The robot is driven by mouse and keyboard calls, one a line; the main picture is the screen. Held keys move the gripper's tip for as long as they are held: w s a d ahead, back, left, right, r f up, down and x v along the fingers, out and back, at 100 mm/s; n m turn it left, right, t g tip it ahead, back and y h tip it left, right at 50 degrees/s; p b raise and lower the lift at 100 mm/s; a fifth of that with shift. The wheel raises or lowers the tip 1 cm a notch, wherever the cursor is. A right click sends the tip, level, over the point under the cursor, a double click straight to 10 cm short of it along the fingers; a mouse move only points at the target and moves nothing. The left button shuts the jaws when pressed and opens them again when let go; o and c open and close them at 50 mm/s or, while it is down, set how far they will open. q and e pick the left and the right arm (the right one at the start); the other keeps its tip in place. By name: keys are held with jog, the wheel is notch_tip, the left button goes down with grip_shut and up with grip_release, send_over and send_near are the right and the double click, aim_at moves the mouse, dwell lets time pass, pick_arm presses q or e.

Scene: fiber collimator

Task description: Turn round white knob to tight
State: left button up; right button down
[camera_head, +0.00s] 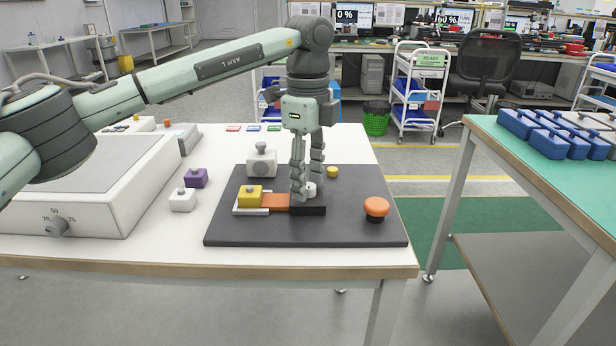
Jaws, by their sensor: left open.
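The round white knob (311,189) shows low on the dark board (230,225), at the black block (315,210) that ends the orange piece (276,202). My left gripper (307,196) points straight down over the black block, with its two fingers apart. The white knob lies between or just beside the fingertips; the near finger hides part of it. I cannot tell whether the fingers touch it. A yellow block (250,196) sits at the left end of the orange piece. My right gripper is not in view.
An orange round button (377,208) stands on the board to the right. A white block with a grey knob (261,162) and a small yellow cylinder (332,172) stand behind. Purple (196,178) and white (182,200) blocks sit left of the board. The board's front is clear.

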pick_arm(q)
grip_shut()
